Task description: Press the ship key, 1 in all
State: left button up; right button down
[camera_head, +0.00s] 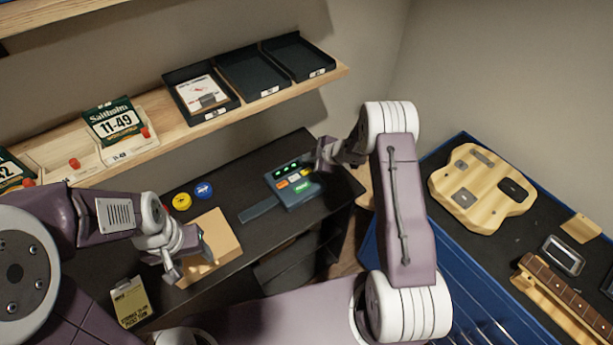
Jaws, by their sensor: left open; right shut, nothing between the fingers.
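A grey-blue key unit (276,194) lies on the dark bench, with a green-lit display strip (287,169) at its back. Below the strip is a row of small coloured keys, and a larger green key (307,189) sits at the front right. The key labels are too small to read, so I cannot tell which is the ship key. My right gripper (321,163) is shut and empty at the unit's right back edge; I cannot tell whether it touches. My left gripper (181,262) is open and empty, at the cardboard box, well left of the unit.
A cardboard box (214,251), yellow tin (181,202) and blue tin (203,190) are left of the unit. A yellow notepad (130,302) lies front left. A wooden shelf (250,105) with black trays and string packs runs behind. A guitar body (470,205) lies right.

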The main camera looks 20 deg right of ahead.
aim_at(309, 172)
notch_tip(309, 172, down, 2)
jog(key=shift+f+b, duration=0.1)
jog(key=shift+b, duration=0.35)
jog(key=shift+s+a+f+b, duration=0.1)
jog(key=shift+f+b, duration=0.4)
jog(key=shift+f, duration=0.1)
pick_arm(q)
notch_tip(309, 172, down, 3)
jog(key=shift+s+a, duration=0.1)
jog(key=shift+a, duration=0.05)
dwell(0.7)
jog(key=shift+f, duration=0.25)
pick_arm(e)
jog(key=shift+f, duration=0.45)
pick_arm(q)
jog(key=shift+f+b, duration=0.3)
jog(key=shift+b, duration=0.25)
pick_arm(e)
jog(key=shift+f, duration=0.4)
pick_arm(q)
jog(key=shift+r, duration=0.1)
pick_arm(e)
jog(key=shift+r, duration=0.1)
pick_arm(q)
jog(key=shift+r+p, duration=0.7)
jog(key=shift+p, duration=0.15)
pick_arm(e)
jog(key=shift+r, duration=0.75)
